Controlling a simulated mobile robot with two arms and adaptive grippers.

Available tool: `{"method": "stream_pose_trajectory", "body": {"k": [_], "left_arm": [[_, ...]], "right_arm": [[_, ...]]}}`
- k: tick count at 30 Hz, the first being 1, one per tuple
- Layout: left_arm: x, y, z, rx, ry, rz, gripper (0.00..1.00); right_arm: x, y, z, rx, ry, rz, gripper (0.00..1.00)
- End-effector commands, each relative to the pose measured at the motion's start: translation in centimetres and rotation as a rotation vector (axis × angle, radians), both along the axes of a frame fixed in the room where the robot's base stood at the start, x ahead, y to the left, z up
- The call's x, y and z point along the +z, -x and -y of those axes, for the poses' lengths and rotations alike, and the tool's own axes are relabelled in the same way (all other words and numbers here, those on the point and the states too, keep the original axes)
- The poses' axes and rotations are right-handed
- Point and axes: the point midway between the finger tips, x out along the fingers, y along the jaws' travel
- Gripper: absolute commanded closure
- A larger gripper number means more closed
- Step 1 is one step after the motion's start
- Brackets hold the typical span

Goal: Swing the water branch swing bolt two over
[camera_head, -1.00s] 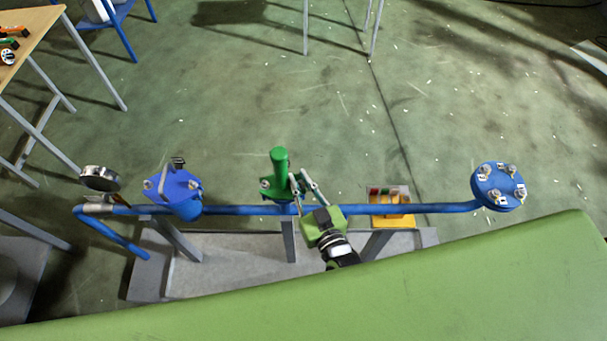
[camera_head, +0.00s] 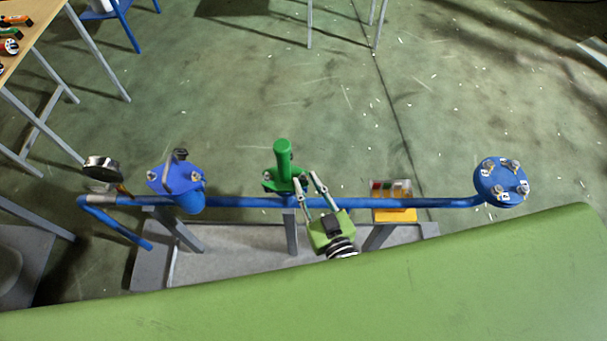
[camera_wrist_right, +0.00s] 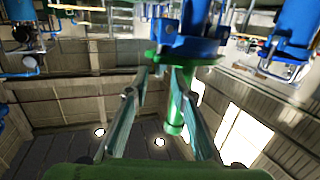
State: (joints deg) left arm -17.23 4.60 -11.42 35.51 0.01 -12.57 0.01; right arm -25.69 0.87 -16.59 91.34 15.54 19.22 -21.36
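The green branch (camera_head: 283,155) stands upright on the blue pipe near the middle of the head view, with a green flange (camera_head: 285,182) below its capped pipe. A small metal bolt (camera_head: 267,177) shows at the flange's left side. The flange's right side is partly hidden by my right gripper (camera_head: 307,178), which is open and empty, its fingertips close to that side. In the right wrist view, the green branch (camera_wrist_right: 175,105) appears between the two spread fingers (camera_wrist_right: 165,85), beyond them. I cannot tell whether a finger touches a bolt. My left gripper is not in view.
A round blue flange (camera_head: 501,181) with several bolts ends the pipe at right. A yellow box (camera_head: 395,214) with coloured parts is near my right gripper.

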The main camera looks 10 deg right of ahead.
Motion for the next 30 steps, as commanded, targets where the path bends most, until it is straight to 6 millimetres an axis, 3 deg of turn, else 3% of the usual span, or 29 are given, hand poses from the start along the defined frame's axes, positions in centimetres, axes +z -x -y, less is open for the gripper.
{"method": "stream_pose_trajectory", "body": {"k": [3, 9, 30], "left_arm": [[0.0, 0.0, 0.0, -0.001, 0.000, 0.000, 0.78], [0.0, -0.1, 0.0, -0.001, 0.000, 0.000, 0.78], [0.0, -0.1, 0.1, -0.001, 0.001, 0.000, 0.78]], "right_arm": [[0.2, 2.0, 0.4, 0.000, 0.001, -0.001, 0.77], [0.4, 3.9, 0.8, 0.000, 0.002, 0.000, 0.77], [0.1, 4.3, 0.9, 0.001, 0.004, -0.006, 0.77]]}}
